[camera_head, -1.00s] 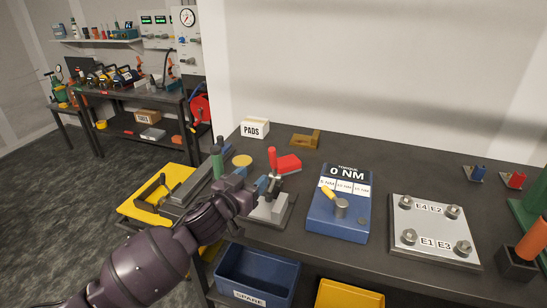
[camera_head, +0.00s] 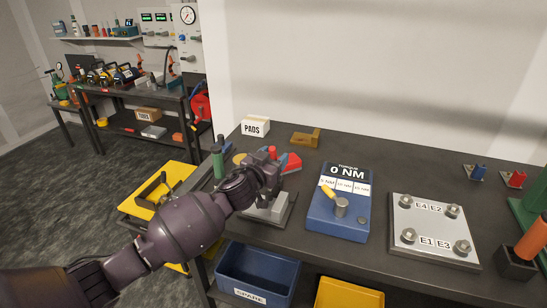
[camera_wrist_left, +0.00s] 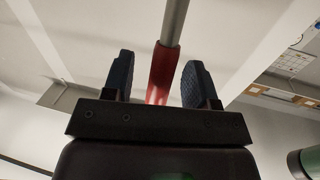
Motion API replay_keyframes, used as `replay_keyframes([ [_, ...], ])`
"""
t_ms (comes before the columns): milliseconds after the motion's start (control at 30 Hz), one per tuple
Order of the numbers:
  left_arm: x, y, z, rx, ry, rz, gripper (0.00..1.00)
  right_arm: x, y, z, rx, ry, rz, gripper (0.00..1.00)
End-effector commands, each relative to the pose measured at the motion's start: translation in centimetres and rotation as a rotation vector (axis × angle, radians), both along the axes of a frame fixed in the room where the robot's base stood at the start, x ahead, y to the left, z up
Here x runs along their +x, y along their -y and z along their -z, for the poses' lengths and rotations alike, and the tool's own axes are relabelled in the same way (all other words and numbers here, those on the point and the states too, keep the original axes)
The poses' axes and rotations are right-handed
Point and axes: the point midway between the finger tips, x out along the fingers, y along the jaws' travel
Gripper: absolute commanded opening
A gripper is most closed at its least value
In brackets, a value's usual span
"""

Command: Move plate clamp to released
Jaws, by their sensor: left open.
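The plate clamp stands near the front left of the bench, with a grey base plate (camera_head: 287,211) and an upright red handle (camera_head: 272,151). Only the handle's top shows above my left gripper (camera_head: 268,172) in the head view; the hand hides the rest of it. In the left wrist view, the red grip (camera_wrist_left: 162,78) with its grey rod stands between the two blue-padded fingers of my left gripper (camera_wrist_left: 158,82). The fingers are open, with a visible gap on both sides of the grip. My right gripper is not in view.
A blue torque tester (camera_head: 338,228) is right of the clamp, then a bolted metal plate (camera_head: 436,247). A green-handled tool (camera_head: 217,160) stands to the left. A PADS box (camera_head: 255,127) is at the back.

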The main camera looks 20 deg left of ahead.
Motion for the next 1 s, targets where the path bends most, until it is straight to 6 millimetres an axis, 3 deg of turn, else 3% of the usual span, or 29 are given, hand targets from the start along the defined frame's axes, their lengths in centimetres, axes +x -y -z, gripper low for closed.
replay_keyframes([
  [167, 0.0, 0.0, 0.0, 0.0, 0.0, 0.0, 0.51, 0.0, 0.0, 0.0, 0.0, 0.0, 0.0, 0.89],
  [500, 0.0, 0.0, 0.0, 0.001, 0.001, 0.0, 0.0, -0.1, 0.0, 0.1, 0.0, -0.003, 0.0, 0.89],
  [1000, 0.2, 1.2, -0.2, 0.001, -0.024, 0.002, 0.0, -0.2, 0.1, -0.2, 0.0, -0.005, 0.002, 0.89],
])
